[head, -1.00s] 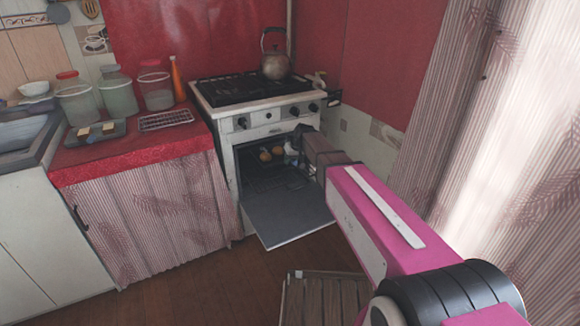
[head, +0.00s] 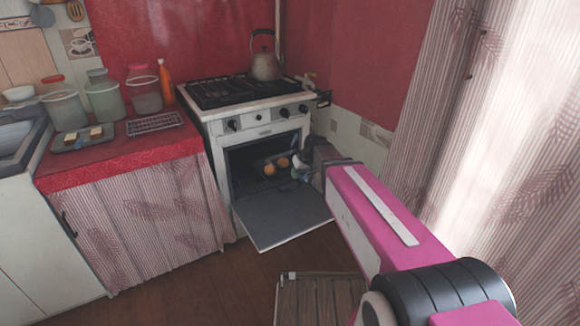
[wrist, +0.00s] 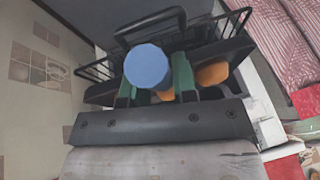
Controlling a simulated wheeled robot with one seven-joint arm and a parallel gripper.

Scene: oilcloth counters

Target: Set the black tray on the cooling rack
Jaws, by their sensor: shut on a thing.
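The black tray (head: 257,182), with orange-brown buns (head: 269,169) on it, is in the mouth of the open oven. Its dark rim (wrist: 100,94) also shows in the wrist view, with buns behind the fingers. My gripper (head: 299,168) is at the tray's right side and shut on its edge; its green fingers (wrist: 155,84) show in the wrist view. A round blue end hides part of the grip there. The cooling rack (head: 155,123) lies bare on the red-covered counter, left of the stove.
The oven door (head: 282,217) hangs open below the tray. Another dark tray (head: 82,138) with pale blocks lies left of the rack. Jars (head: 104,95) and an orange bottle (head: 166,82) stand behind the rack. A slatted wooden piece (head: 320,298) is low in front.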

